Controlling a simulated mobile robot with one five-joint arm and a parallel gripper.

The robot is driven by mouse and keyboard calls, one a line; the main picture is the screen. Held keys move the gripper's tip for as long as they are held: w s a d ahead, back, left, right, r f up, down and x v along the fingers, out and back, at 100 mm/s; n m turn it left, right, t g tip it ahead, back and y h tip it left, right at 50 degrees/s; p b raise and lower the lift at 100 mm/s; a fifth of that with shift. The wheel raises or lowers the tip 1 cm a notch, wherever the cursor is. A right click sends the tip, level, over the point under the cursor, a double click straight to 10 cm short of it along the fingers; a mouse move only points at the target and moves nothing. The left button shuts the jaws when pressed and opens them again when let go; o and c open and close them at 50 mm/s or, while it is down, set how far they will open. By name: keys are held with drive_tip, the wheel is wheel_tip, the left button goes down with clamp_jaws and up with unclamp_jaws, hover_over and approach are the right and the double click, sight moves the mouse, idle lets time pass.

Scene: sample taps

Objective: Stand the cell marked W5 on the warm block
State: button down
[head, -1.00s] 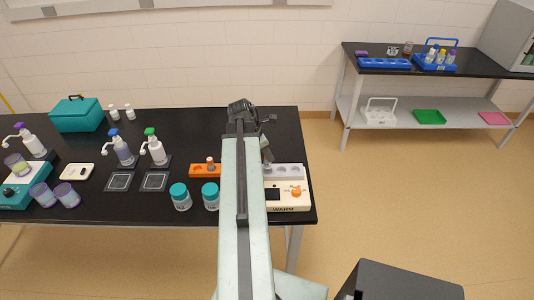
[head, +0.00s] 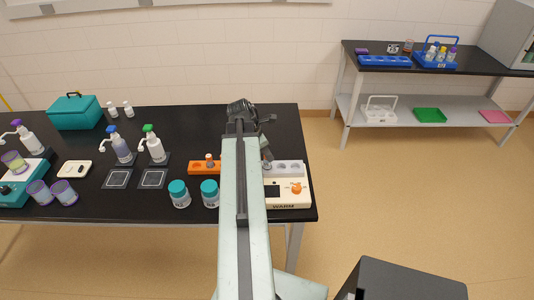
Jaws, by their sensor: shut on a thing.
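The warm block (head: 300,199) is a cream unit marked WARM with a dark display, an orange knob and a pale grey strip of wells (head: 291,168) at its back. It stands at the right end of the black bench, partly behind my arm. My gripper (head: 264,150) is at the left end of that strip, mostly hidden by my arm. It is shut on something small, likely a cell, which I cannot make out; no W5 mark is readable. An orange rack (head: 197,168) left of my arm holds one small capped cell (head: 209,160).
Two teal-capped jars (head: 179,194) (head: 210,193) stand at the bench front, left of my arm. Pump bottles (head: 121,148), dark pads and a teal box (head: 74,112) are farther left. A second table (head: 430,68) with a blue rack and caddy stands back right.

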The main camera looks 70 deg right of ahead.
drive_tip(key=shift+f, duration=0.2)
drive_tip(key=shift+f+b, duration=0.8)
drive_tip(key=c, duration=1.1)
unclamp_jaws()
drive_tip(key=shift+c, duration=0.2)
drive_tip(key=o, duration=0.6)
drive_tip(key=shift+o, duration=0.2)
drive_tip(key=shift+r, duration=0.1)
